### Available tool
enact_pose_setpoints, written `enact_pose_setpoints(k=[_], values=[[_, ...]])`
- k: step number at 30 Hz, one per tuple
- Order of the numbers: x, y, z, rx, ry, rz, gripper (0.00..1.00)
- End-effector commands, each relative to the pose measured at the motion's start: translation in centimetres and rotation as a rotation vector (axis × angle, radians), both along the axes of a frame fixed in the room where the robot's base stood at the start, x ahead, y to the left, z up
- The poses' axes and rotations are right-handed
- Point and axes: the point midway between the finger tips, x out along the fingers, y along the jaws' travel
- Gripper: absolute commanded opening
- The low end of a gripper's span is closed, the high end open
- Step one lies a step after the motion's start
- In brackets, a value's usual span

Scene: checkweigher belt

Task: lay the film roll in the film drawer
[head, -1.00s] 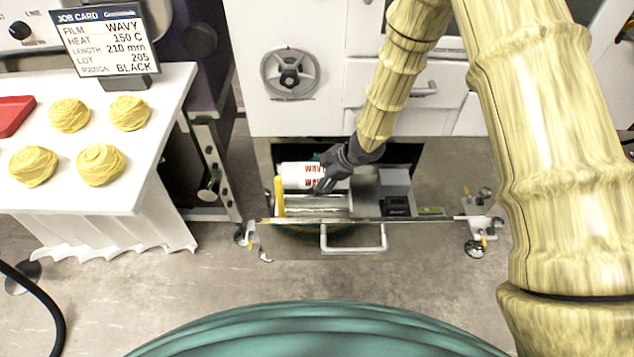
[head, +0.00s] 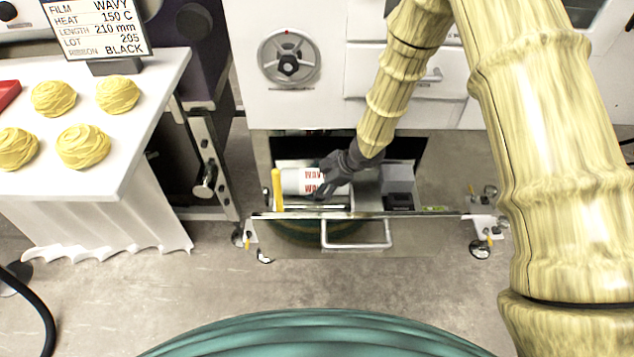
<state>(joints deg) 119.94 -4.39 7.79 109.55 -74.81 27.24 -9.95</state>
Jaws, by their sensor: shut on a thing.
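The film roll (head: 297,182) is white with red WAVY lettering. It lies level, with its long side left to right, in the left part of the open film drawer (head: 290,214), close to a yellow upright piece (head: 277,190). My gripper (head: 322,185) is shut on the roll's right end, its dark fingers covering that end. I cannot tell whether the roll touches the drawer floor.
The drawer's right part holds grey boxes (head: 398,185). A bar handle (head: 357,236) is on the drawer front. A white table (head: 120,175) with several yellow nests and a job card (head: 97,30) reading WAVY stands at left.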

Motion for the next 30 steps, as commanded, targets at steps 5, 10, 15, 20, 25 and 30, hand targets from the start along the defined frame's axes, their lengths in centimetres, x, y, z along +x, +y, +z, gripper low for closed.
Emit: enact_pose_setpoints(k=[5, 10, 15, 20, 25, 30], values=[[0.0, 0.0, -1.4, 0.001, 0.000, 0.000, 0.27], [0.0, 0.0, -2.6, 0.001, -0.001, 0.001, 0.27], [0.1, 0.0, -3.7, 0.000, 0.000, -0.001, 0.27], [-0.1, 0.0, -4.3, -0.001, 0.001, -0.001, 0.27], [-0.2, -0.1, -4.6, -0.002, 0.004, 0.000, 0.21], [-0.2, 0.0, -4.5, -0.002, 0.004, -0.001, 0.77]])
